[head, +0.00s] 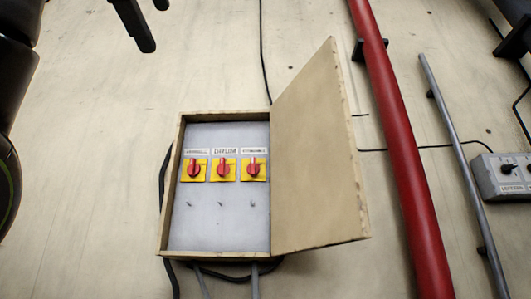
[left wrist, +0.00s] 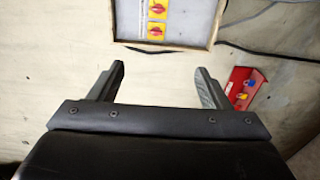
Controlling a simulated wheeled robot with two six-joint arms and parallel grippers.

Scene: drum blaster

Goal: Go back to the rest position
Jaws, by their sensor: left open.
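My left gripper (head: 152,25) shows at the top left of the head view, above and left of the switch box (head: 175,225) and clear of it. In the left wrist view its two fingers (left wrist: 159,70) are spread apart with nothing between them. The switch box hangs on the wall with its lid (head: 318,160) swung open to the right. Inside are three red rotary switches on yellow plates, the middle one (head: 224,169) labelled DRUM; all three handles look upright. My right gripper is not clearly seen.
A red pipe (head: 400,150) and a thin grey pipe (head: 460,155) run down the wall right of the lid. A grey control box (head: 503,177) sits at the right edge. The left wrist view shows a red box (left wrist: 243,88) with coloured knobs near the right finger.

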